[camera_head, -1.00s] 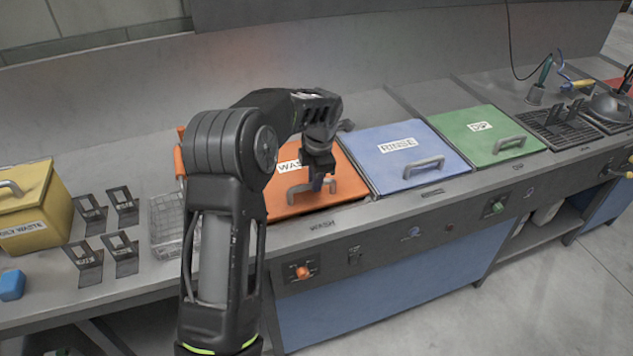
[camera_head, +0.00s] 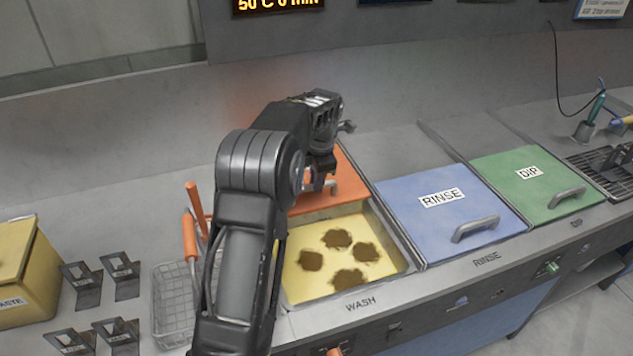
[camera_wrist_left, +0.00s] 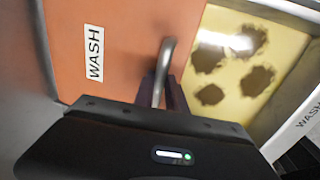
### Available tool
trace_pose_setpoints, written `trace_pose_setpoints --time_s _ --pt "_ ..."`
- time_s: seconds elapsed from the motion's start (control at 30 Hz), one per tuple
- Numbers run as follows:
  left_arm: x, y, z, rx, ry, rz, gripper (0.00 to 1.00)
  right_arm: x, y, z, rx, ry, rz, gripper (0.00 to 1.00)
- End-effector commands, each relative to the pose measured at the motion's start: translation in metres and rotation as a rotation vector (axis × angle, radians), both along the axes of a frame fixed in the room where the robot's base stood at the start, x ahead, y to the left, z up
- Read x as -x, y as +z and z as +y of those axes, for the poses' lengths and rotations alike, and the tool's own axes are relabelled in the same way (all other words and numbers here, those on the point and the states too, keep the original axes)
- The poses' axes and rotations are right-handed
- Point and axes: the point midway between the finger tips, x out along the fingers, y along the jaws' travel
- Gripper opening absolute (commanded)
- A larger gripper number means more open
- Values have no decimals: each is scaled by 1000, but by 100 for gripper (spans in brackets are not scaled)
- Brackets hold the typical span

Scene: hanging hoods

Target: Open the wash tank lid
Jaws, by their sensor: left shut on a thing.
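The orange wash tank lid (camera_head: 345,172) is slid back toward the rear wall and lies over the back part of the wash tank (camera_head: 408,262). The front part is uncovered and shows yellowish liquid with several brown patches. In the left wrist view the lid (camera_wrist_left: 120,45) carries a WASH label, and its grey bar handle (camera_wrist_left: 164,70) sits between the dark fingers. My left gripper (camera_head: 318,184) is shut on that handle; it also shows in the left wrist view (camera_wrist_left: 165,92). My arm hides part of the lid and the tank's left side. My right gripper is not seen.
The blue RINSE lid (camera_head: 430,220) and green DIP lid (camera_head: 530,170) lie closed to the right. A wire basket (camera_head: 172,300), orange-handled tools (camera_head: 190,240), black holders (camera_head: 120,275) and a yellow box (camera_head: 25,262) stand to the left. The rear wall bounds the counter.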

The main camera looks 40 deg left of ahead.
Motion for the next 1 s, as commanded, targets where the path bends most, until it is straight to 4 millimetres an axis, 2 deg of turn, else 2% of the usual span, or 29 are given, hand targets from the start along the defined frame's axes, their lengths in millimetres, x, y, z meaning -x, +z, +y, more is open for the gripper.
trace_pose_setpoints --time_s 0.37,0.4,0.63,1.0 --pt "0 -1 -1 2 -1 1 0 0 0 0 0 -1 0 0" --pt "0 -1 -1 2 -1 1 19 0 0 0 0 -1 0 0" --pt "0 -1 -1 1 0 2 38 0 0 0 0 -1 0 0" --pt "0 5 -2 1 0 -1 38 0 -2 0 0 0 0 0"
